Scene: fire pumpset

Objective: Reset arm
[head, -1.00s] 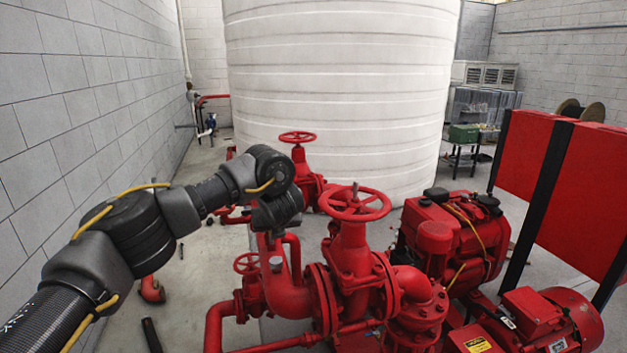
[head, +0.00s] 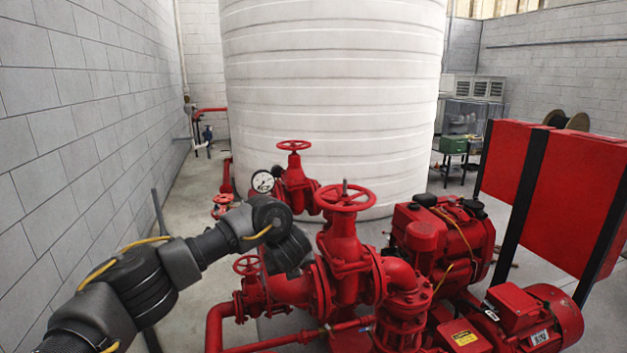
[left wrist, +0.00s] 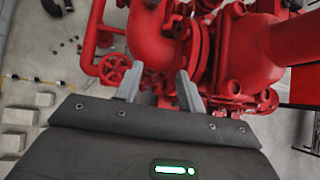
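My left arm comes in from the lower left in the head view and ends just left of the red valve with a large handwheel (head: 344,197). The dark wrist end (head: 285,252) is in front of the red pipework, and its fingertips cannot be made out there. In the left wrist view, my left gripper (left wrist: 160,85) has its two grey fingers apart with nothing held between them. They point toward red pipes and flanges (left wrist: 195,50). A small red handwheel (left wrist: 114,68) is just left of the fingers. My right gripper is not in view.
A pressure gauge (head: 263,182) and a rear red valve (head: 295,183) stand behind my left arm. A large white tank (head: 335,90) is at the back. A red engine (head: 440,240), motor (head: 535,320) and panel (head: 570,180) fill the right. Floor is clear along the left wall.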

